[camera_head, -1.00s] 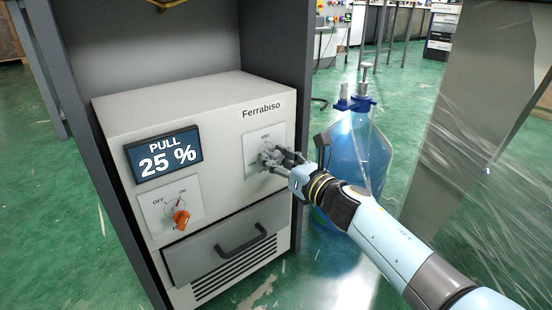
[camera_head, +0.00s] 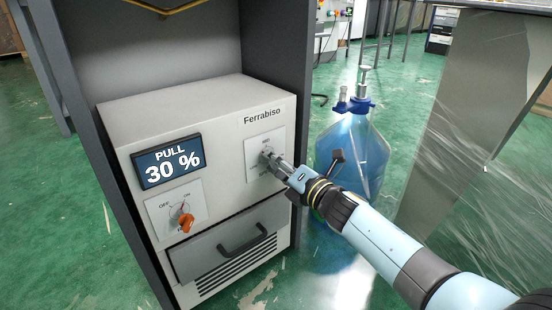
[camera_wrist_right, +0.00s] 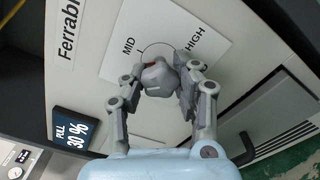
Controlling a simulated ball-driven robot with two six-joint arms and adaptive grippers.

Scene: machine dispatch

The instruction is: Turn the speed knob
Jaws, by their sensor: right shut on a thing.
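The speed knob (camera_wrist_right: 158,77) is a grey knob on a white plate marked MID and HIGH, on the front of the Ferrabiso machine (camera_head: 222,120). In the wrist view its red mark points near MID. My right gripper (camera_head: 270,158) is shut on the knob, with its fingers (camera_wrist_right: 160,85) on both sides of it. In the head view the gripper hides most of the knob. The display (camera_head: 167,161) reads PULL 30 %. My left gripper is not in view.
An orange-red switch (camera_head: 185,222) marked OFF and ON sits below the display. A drawer (camera_head: 205,252) with a dark handle is under the knob plate. A blue bottle (camera_head: 352,150) stands on the floor to the right. The cabinet's dark side post (camera_head: 304,90) is close by my right gripper.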

